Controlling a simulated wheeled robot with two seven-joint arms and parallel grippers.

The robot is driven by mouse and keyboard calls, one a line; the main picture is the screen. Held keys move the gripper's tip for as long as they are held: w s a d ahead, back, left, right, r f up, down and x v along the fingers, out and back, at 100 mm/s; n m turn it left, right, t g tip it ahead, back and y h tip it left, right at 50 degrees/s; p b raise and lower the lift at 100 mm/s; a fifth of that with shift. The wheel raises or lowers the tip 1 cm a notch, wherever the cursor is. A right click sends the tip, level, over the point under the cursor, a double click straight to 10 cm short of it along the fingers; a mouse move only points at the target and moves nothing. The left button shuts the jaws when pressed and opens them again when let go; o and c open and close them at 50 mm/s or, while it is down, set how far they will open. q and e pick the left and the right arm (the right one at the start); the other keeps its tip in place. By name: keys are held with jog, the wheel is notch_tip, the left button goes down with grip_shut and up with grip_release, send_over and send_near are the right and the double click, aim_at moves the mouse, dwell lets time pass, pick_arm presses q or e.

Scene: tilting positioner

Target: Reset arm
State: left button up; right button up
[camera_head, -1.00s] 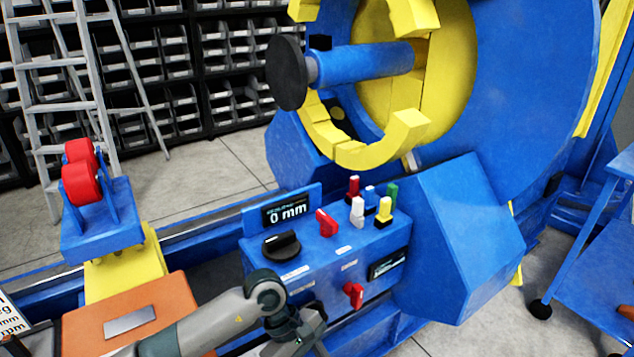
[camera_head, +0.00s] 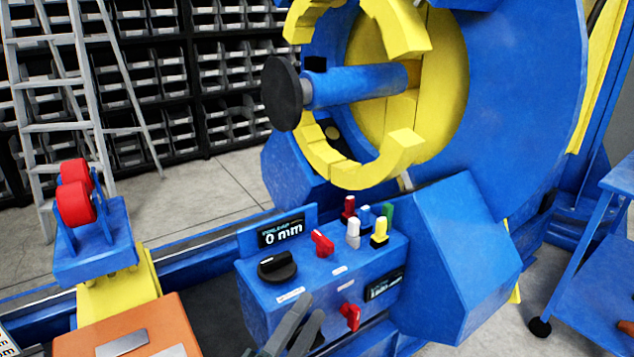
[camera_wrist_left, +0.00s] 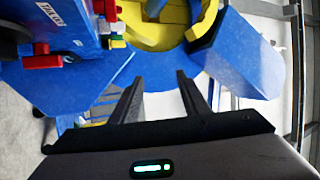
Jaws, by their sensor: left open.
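My left gripper (camera_head: 298,326) is at the bottom of the head view, in front of the blue control box (camera_head: 262,315). Its two dark fingers are apart with nothing between them. In the left wrist view the open fingers (camera_wrist_left: 160,90) point at the blue machine body. The box carries a black rotary knob (camera_head: 278,267), a red switch (camera_head: 322,243), several coloured levers (camera_head: 353,232) and a red front knob (camera_head: 349,316). A display (camera_head: 281,231) on the box reads "0 mm". My right gripper is not in view.
The tilting positioner's yellow ring (camera_head: 365,165) and blue shaft (camera_head: 355,85) stand behind the box. Red rollers (camera_head: 75,195) stand on a blue stand at left. An orange block (camera_head: 165,325) lies front left. A blue cart (camera_head: 590,260) is at right.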

pick_arm(q)
jog(key=s+a+f+n+g+y, duration=0.2)
jog(key=a+f+n+y, duration=0.35)
jog(key=f+n, duration=0.2)
jog(key=s+a+f+n+g+y, duration=0.2)
jog(key=a+f+n+y, duration=0.3)
jog(key=f, duration=0.4)
jog(key=s+a+f+n+g, duration=0.2)
jog(key=s+f+n+g, duration=0.2)
jog(key=s+f, duration=0.4)
jog(key=s+a+f+n+g, duration=0.35)
jog(key=s+f+g, duration=0.2)
jog(key=s, duration=0.55)
notch_tip(320, 180, down, 17)
jog(key=s+a+p, duration=0.1)
jog(key=p, duration=1.3)
jog(key=shift+s+f, duration=0.15)
jog(key=shift+s, duration=0.2)
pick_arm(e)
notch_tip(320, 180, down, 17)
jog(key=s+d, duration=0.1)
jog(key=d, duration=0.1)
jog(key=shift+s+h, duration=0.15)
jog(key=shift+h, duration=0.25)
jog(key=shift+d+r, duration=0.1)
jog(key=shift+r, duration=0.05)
